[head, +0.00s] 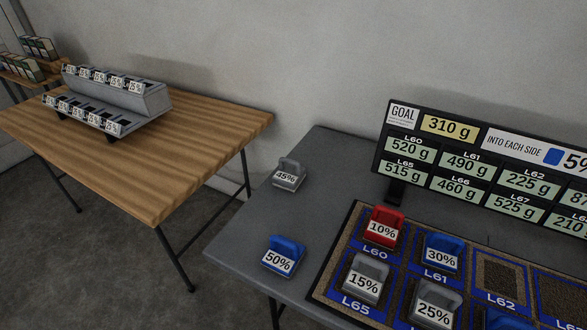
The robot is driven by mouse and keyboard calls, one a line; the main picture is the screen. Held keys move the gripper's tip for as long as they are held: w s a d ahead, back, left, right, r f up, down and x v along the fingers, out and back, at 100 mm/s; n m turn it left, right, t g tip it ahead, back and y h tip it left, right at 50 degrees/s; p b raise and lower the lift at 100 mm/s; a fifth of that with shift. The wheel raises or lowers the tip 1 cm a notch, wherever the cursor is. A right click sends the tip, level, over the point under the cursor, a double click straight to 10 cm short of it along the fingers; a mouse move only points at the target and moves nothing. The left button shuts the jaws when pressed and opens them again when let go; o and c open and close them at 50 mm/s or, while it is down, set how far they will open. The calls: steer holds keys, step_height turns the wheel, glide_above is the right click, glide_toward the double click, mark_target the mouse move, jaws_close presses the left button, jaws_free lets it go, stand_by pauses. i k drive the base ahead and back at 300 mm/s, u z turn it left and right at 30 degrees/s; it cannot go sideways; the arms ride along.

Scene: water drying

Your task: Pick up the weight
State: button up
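Several labelled weights with handles are in the head view. A grey 45% weight (289,175) stands near the back left of the grey table, off the mat. A blue 50% weight (283,256) stands near that table's left front edge. On the mat are a red 10% weight (383,228) at L60, a blue 30% weight (442,252) at L61, a grey 15% weight (366,280) at L65 and a grey 25% weight (436,304) to its right. Which weight the task means is not shown. My gripper is not in view.
The grey table (330,160) carries a dark mat (346,237) and a display board (378,150) reading GOAL 310 g. A wooden table (190,145) at left holds a stepped grey rack (140,98) of labelled pieces. A floor gap (225,225) separates the tables.

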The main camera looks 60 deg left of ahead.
mark_target(291, 174)
steer(key=u, duration=4.05)
steer(key=i, duration=2.8)
steer(key=z, duration=3.15)
